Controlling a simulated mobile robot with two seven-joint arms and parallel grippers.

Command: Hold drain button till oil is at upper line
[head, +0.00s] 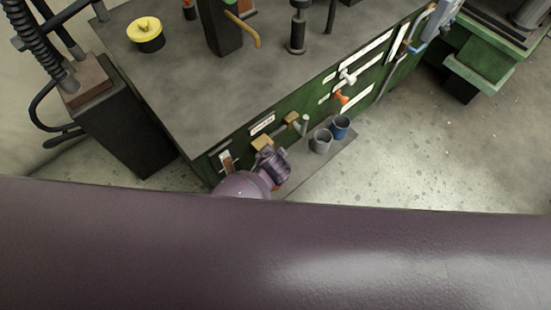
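A small sight gauge (226,162) with a pale plate and a brown part sits at the left end of the green machine's front panel (310,104). Its lines and oil level are too small to read. Two tan blocks (263,143) stick out to its right below a white label (262,124); I cannot tell which part is the drain button. My purple wrist and hand, seemingly the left gripper (275,165), are beside the lower tan block. The fingers are not clear, and contact cannot be told. My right gripper does not show.
My large purple arm link covers the lower picture. A grey cup (321,140) and a blue cup (340,127) stand on a low shelf to the hand's right. A white handle (347,77) and an orange handle (341,97) stick out of the panel. Floor is clear at right.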

